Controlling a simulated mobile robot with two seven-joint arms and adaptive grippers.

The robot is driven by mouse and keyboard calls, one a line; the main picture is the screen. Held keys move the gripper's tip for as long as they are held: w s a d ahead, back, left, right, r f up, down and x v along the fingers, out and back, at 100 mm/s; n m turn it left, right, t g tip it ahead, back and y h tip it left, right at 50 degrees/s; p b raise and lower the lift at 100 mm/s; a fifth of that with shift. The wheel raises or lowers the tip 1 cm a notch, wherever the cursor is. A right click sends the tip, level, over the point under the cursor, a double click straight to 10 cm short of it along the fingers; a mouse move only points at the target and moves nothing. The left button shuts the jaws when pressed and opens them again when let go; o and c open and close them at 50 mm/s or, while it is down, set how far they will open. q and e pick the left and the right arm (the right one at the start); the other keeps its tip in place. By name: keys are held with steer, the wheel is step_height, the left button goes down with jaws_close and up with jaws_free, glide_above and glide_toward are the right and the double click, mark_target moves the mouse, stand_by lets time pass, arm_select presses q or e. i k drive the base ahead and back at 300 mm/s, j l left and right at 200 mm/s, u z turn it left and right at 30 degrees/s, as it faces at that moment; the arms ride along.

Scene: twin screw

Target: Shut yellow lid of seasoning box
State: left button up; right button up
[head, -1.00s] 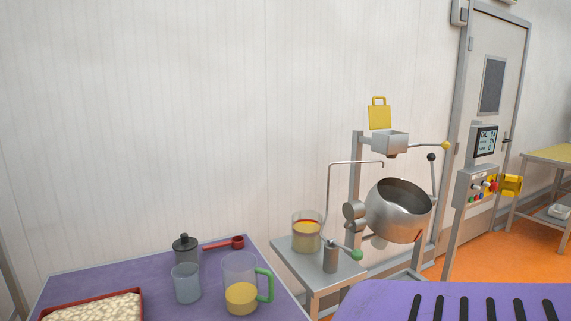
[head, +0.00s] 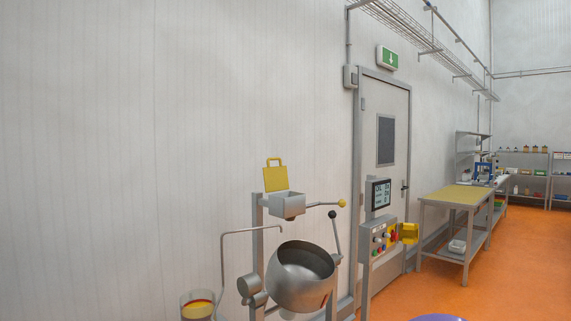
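The seasoning box (head: 288,206) is a small grey metal box high on the frame of the cooking machine, left of the door. Its yellow lid (head: 275,179) stands upright at the box's back edge, with a handle loop on top, so the box is open. A lever with a yellow knob (head: 342,204) reaches out to the right of the box. Neither of my grippers shows in the head view.
A tilted steel kettle (head: 301,276) hangs below the box, with a black-knobbed lever beside it. A control panel (head: 384,236) with a screen stands to the right. A yellow-topped table (head: 456,196) is farther right. Orange floor (head: 436,289) lies open between.

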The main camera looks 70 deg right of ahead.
mark_target(276, 178)
steer(key=k+l+z, duration=0.1)
steer(key=l, duration=1)
steer(key=k+l+z, duration=0.1)
steer(key=k+l, duration=0.15)
steer(key=l, duration=0.85)
steer(key=k+l+z, duration=0.1)
steer(key=l, duration=1)
steer(key=k+l+z, duration=0.15)
steer(key=l, duration=1)
